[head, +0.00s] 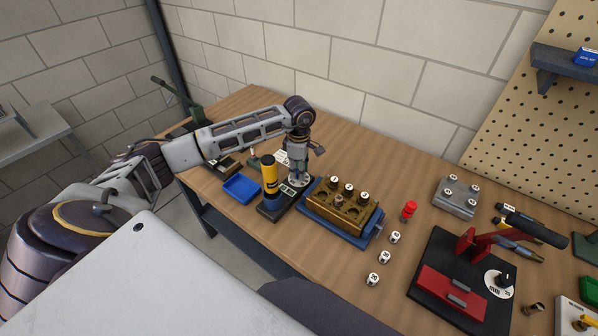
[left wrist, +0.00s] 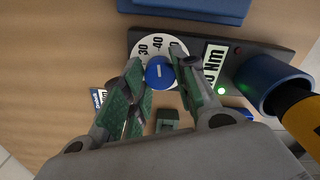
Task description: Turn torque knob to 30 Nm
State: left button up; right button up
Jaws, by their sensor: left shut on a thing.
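The torque knob (left wrist: 160,74) is blue with a white pointer line and sits on a white dial (left wrist: 152,46) marked 30 and 40, with a further number partly hidden by a finger. My left gripper (left wrist: 166,82) has its green-padded fingers on both sides of the knob and is shut on it. In the head view my left gripper (head: 297,168) points down over the black tester base (head: 268,211). A green light (left wrist: 221,91) glows. My right gripper is out of view.
A yellow-and-blue tool (head: 269,173) stands upright in the tester beside my gripper. A brass block (head: 340,209) on a blue base stands close to the right. A blue tray (head: 241,189) lies to the left. A red-and-black press (head: 470,270) stands further right.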

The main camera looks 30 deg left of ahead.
pick_arm(q)
jog(key=n+b, duration=0.1)
jog(key=n, duration=0.2)
jog(key=shift+n, duration=1)
jog(key=shift+n+b, duration=0.5)
jog(key=shift+n, duration=0.7)
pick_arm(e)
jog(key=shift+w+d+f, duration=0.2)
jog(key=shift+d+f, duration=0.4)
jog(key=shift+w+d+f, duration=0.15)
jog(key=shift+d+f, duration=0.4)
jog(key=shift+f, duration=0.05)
pick_arm(q)
jog(key=shift+r, duration=0.1)
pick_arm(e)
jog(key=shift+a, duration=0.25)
pick_arm(q)
jog(key=o, duration=1.1)
jog(key=shift+c, duration=0.2)
notch_tip(320, 180, up, 12)
